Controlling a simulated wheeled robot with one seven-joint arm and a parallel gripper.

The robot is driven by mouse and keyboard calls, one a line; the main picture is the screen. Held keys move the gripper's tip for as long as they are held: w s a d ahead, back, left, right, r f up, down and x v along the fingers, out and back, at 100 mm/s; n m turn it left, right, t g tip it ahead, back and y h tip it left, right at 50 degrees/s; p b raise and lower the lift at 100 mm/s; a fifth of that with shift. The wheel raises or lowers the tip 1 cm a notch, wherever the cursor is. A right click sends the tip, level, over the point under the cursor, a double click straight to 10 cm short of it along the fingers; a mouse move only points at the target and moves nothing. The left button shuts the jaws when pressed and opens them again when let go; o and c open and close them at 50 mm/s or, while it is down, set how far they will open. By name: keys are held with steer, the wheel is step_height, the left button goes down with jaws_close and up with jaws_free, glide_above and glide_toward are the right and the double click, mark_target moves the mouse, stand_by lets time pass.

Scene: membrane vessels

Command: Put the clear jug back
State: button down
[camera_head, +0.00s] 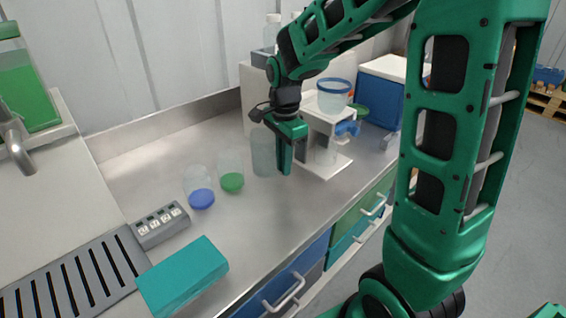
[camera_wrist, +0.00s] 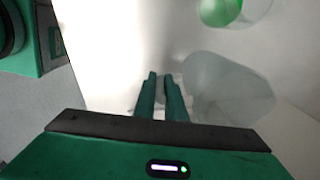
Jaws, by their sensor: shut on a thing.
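The clear jug (camera_head: 263,152), a greyish see-through vessel, is at the steel counter beside my gripper, on its left. My gripper (camera_head: 285,170) points down with its fingers close together, shut on the jug, apparently at its handle. In the wrist view the fingertips (camera_wrist: 160,78) are nearly together, with a thin pale part between them. The jug's body (camera_wrist: 228,90) spreads to their right. I cannot tell whether its base touches the counter. The grip itself is partly hidden by the fingers.
Clear vessels with a green base (camera_head: 232,182) and a blue base (camera_head: 201,198) stand left of the jug. A white stand (camera_head: 322,168) with a blue-rimmed vessel (camera_head: 334,94) is close on the right. A teal box (camera_head: 182,275) lies at the front. Counter between is clear.

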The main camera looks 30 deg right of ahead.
steer(key=c, duration=1.8)
jaws_free()
steer(key=shift+r, duration=0.1)
step_height(320, 180, up, 12)
steer(key=shift+s, duration=0.1)
steer(key=s+d+f+n, duration=0.2)
steer(key=s+d+n, duration=0.1)
steer(key=s, duration=0.5)
steer(key=s+d+f+n, duration=0.3)
steer(key=s+d, duration=0.1)
steer(key=s, duration=0.5)
steer(key=s+d+f+n, duration=0.3)
steer(key=s+d+n, duration=0.1)
steer(key=s, duration=0.5)
steer(key=shift+s+d+f, duration=0.1)
steer(key=shift+d+f, duration=0.1)
steer(key=shift+d, duration=0.15)
